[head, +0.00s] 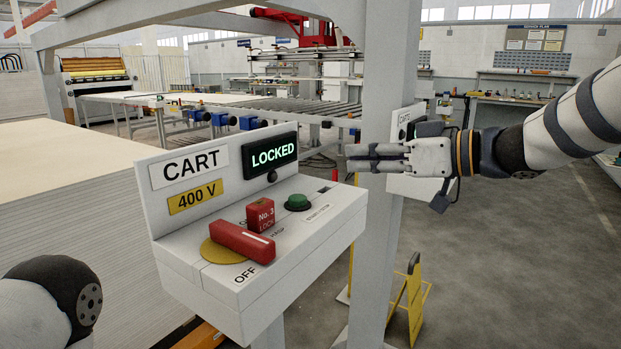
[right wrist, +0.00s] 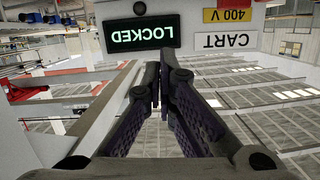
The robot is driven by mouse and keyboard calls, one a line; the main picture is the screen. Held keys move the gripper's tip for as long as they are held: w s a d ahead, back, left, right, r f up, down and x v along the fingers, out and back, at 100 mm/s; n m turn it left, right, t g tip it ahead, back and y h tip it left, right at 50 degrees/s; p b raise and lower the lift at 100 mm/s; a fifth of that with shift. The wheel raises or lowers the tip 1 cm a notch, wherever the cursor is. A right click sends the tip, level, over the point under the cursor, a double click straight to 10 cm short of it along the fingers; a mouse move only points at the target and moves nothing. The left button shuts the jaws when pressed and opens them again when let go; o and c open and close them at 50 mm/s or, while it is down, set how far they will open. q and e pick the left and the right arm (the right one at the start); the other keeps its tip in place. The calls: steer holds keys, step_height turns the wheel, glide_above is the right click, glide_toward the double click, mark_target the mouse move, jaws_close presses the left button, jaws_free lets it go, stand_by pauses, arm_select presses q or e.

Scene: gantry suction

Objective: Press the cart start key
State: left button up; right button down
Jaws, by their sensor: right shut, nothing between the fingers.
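The cart control box (head: 262,262) stands in front of me, with an upright back plate that reads CART and 400 V. Its display (head: 271,152) shows LOCKED in green and also appears upside down in the right wrist view (right wrist: 139,34). A green button (head: 298,202) sits on the right of the sloped top, above a small white label. A red lock block (head: 260,215) marked No. 3 stands beside a red handle (head: 242,241) on a yellow disc. My right gripper (head: 348,158) is shut and empty, pointing left, right of the display and apart from the button. My left gripper is out of view.
A grey post (head: 388,90) rises just behind the box, with a second panel (head: 405,185) partly hidden by my right gripper. A stack of pale boards (head: 75,200) fills the left. A yellow stand (head: 412,300) is on the floor. Floor at the right is open.

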steer(key=b, duration=0.1)
glide_above(298, 201)
steer(key=d, duration=0.3)
steer(key=f, duration=0.2)
steer(key=shift+w+d+f, duration=0.1)
steer(key=shift+w+f, duration=0.2)
steer(key=shift+w, duration=0.1)
steer(key=shift+w+a+f, duration=0.1)
steer(key=shift+a+f, duration=0.4)
steer(key=shift+f, duration=0.35)
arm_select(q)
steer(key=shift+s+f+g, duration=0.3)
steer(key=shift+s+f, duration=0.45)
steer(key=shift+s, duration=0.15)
arm_select(e)
steer(key=shift+f, duration=0.9)
